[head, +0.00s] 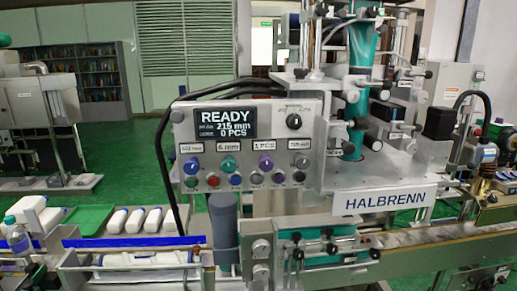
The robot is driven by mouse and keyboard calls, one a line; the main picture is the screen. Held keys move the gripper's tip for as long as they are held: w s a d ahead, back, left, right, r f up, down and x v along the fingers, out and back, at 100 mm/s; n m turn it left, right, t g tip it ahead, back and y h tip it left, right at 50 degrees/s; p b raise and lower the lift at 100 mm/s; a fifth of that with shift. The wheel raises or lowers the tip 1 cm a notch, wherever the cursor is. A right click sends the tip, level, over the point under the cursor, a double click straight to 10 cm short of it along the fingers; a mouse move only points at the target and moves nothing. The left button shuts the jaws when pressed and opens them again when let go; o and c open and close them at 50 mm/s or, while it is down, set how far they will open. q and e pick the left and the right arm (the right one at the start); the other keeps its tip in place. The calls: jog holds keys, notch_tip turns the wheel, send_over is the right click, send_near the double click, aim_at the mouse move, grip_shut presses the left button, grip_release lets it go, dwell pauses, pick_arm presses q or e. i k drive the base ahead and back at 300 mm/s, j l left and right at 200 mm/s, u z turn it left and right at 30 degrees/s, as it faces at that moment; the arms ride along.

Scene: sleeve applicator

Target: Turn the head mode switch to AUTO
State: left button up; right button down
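A control panel (185,128) faces me in the middle of the head view, on the machine marked HALBRENN. A black rotary switch (293,121) sits at its upper right, beside the display, with tiny lettering above it. This looks like the head mode switch, but its lettering and pointer direction are too small to read surely. The display (225,123) reads READY, 215 mm and 0 PCS. Neither of my grippers shows in the head view.
Below the switch are several coloured knobs, including a purple knob (266,163), and a row of buttons with a red button (213,181). A grey cylinder (224,230) stands below the panel. White bottles (153,220) lie at the left. Black cables (165,130) loop beside the panel.

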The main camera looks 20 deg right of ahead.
aim_at(293, 121)
jog(key=z, duration=0.85)
